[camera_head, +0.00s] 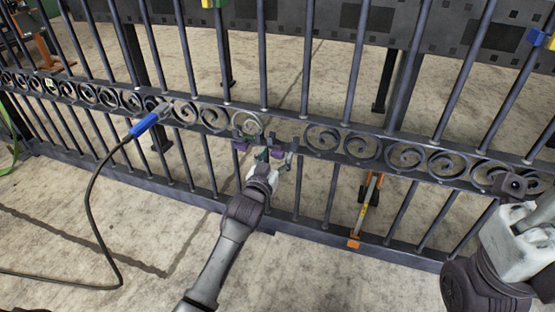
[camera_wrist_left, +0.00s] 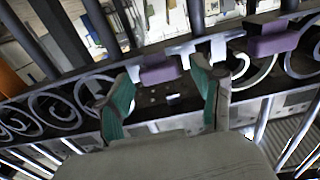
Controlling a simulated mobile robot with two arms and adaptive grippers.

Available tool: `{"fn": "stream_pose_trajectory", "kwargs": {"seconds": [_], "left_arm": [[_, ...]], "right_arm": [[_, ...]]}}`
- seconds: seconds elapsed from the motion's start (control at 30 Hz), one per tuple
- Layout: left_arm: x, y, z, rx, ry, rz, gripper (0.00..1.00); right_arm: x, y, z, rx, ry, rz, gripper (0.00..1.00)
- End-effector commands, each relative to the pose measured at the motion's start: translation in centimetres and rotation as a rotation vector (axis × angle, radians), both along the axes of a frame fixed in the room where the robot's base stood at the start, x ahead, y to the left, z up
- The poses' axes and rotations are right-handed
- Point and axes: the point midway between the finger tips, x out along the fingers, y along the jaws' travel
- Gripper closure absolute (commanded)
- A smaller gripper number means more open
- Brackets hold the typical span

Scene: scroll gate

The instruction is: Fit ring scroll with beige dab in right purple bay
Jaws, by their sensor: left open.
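My left gripper (camera_head: 268,150) is open at the gate's scroll band, by the right purple bay marker (camera_head: 279,153). In the left wrist view its teal fingers (camera_wrist_left: 160,97) stand apart, with a purple block (camera_wrist_left: 160,69) just beyond the gap and no scroll clearly between them. A second purple marker (camera_head: 240,145) is left of it in the head view. A paler ring scroll (camera_head: 246,123) sits above that marker; no beige dab can be made out on it. My right arm shows at the right edge; its fingers are not seen.
The dark gate band (camera_head: 430,172) holds several other scrolls. A blue-handled tool (camera_head: 146,124) with a black cable meets the band at left. The floor in front is mostly clear.

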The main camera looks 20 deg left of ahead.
Motion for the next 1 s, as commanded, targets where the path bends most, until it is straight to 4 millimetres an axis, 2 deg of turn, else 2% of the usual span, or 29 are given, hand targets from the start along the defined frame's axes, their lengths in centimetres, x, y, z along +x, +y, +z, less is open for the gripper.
{"fn": "stream_pose_trajectory", "kwargs": {"seconds": [0.2, 0.47, 0.87, 1.0], "left_arm": [[1.5, 0.0, 0.0, 0.000, 0.000, 0.000, 0.33], [1.6, 0.0, 0.0, 0.000, 0.001, 0.000, 0.33], [1.6, 0.0, 0.0, 0.000, 0.001, 0.000, 0.98], [1.6, 0.0, 0.0, 0.000, 0.001, 0.000, 1.00]], "right_arm": [[-0.3, 0.1, 0.3, -0.002, -0.026, -0.001, 1.00], [-0.3, 0.1, 0.5, -0.002, -0.027, -0.001, 1.00], [-0.3, 0.1, 0.4, -0.002, -0.027, -0.001, 1.00], [-0.3, 0.1, 0.4, -0.002, -0.027, -0.001, 1.00]]}}
